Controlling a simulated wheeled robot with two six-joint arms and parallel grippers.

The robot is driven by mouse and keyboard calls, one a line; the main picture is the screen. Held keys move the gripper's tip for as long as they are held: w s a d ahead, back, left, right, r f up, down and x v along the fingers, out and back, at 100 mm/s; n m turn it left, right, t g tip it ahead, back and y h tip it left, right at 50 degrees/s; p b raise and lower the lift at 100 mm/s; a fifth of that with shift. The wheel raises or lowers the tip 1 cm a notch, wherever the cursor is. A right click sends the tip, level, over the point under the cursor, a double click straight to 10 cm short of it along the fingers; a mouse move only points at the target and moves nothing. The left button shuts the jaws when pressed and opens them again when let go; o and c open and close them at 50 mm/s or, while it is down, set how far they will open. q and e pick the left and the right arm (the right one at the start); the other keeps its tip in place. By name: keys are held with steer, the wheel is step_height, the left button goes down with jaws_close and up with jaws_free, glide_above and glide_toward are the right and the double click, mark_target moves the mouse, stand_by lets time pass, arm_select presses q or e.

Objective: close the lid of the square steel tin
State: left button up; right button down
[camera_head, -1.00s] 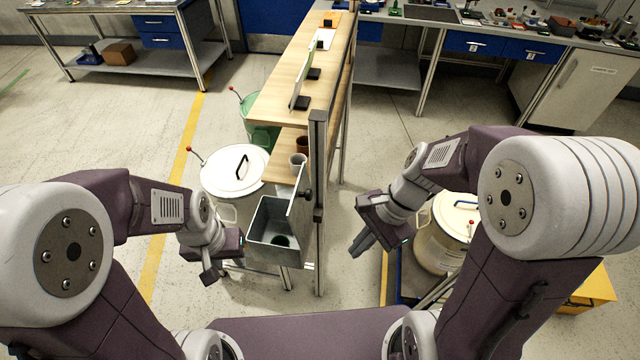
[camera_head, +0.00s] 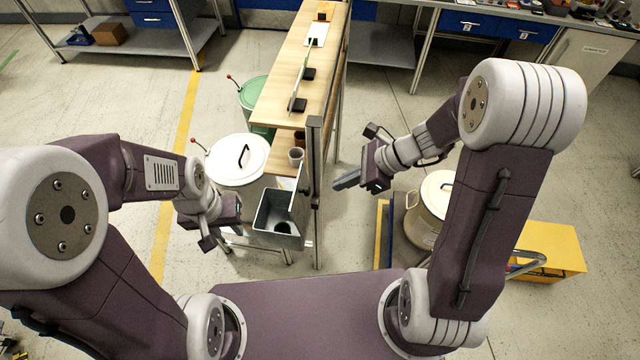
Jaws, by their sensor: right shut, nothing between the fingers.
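The square steel tin (camera_head: 280,238) is a grey open-topped box left of the upright metal post. Its inside shows, with a dark round patch on the bottom. A thin pale panel, apparently its lid (camera_head: 298,187), stands up at the tin's right side. My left gripper (camera_head: 222,235) is close beside the tin's left wall; whether it touches the wall, and its finger gap, cannot be made out. My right gripper (camera_head: 346,181) is shut and empty, right of the post, its fingers pointing left toward the post and lid.
A white lidded drum (camera_head: 228,165) is behind my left gripper. A cream drum (camera_head: 425,225) stands at right, near a yellow box (camera_head: 550,250). A small grey cup (camera_head: 296,157) sits behind the tin.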

arm_select(q)
steer(key=shift+r+p, duration=0.4)
arm_select(e)
steer(key=w+a+f, duration=0.1)
steer(key=a+f, duration=0.1)
steer(key=a, duration=0.3)
steer(key=shift+w+a+f, duration=0.15)
steer(key=shift+a+f, duration=0.1)
steer(key=shift+f, duration=0.15)
